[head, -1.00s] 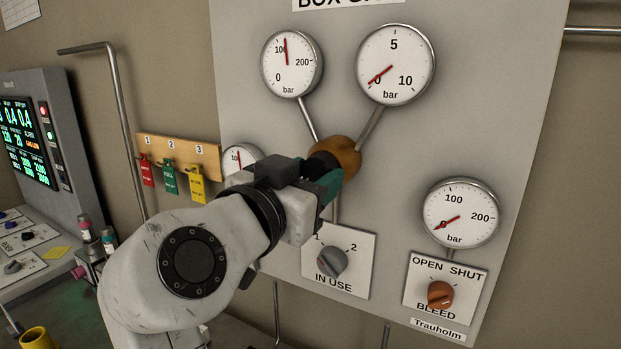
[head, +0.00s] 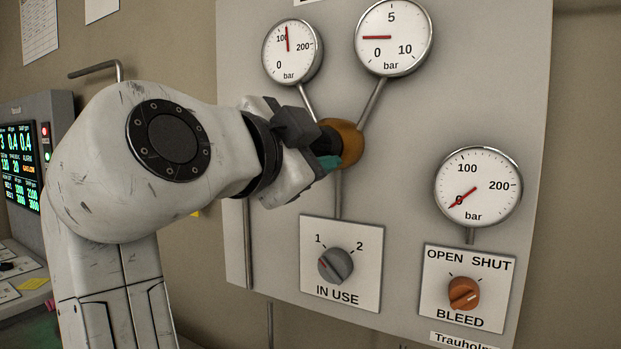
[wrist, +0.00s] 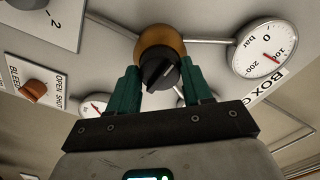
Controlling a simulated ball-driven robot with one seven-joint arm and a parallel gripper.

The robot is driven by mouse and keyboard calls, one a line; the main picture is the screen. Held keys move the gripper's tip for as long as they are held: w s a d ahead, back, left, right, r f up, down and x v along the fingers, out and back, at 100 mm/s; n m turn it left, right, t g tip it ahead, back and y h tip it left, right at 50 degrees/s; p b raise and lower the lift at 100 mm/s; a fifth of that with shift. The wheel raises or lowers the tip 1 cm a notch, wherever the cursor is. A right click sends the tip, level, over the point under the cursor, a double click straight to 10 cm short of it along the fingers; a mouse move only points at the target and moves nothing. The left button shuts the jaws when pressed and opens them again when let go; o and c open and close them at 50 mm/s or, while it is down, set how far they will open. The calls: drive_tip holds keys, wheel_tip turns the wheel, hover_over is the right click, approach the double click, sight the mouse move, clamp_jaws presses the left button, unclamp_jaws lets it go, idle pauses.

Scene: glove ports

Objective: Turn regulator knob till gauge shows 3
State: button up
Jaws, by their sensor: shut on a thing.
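My gripper (head: 318,150) is shut on the black regulator knob (wrist: 159,71) at the front of the round brass regulator body (head: 351,143). In the wrist view its two green fingers (wrist: 161,84) stand on either side of the knob. In the head view the gripper hides much of the knob. The 0–10 bar gauge (head: 393,38), above and right of the regulator, has its red needle pointing level to the left, between 0 and 5, at roughly 2.
A second gauge (head: 292,50) reads a little over 100. Below are the grey IN USE selector (head: 335,265), the orange BLEED knob (head: 464,293) and a gauge (head: 478,190) near 0. A monitor (head: 22,150) stands at far left behind my arm.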

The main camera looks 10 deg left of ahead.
drive_tip(key=m+b, duration=0.3)
drive_tip(key=m, duration=0.2)
drive_tip(key=shift+f, duration=0.1)
idle(0.4)
drive_tip(key=o, duration=1)
drive_tip(key=shift+o, duration=0.2)
drive_tip(key=shift+s, duration=0.1)
drive_tip(key=b+v, duration=0.2)
drive_tip(key=v, duration=0.8)
drive_tip(key=shift+s, duration=0.25)
drive_tip(key=shift+a, duration=0.15)
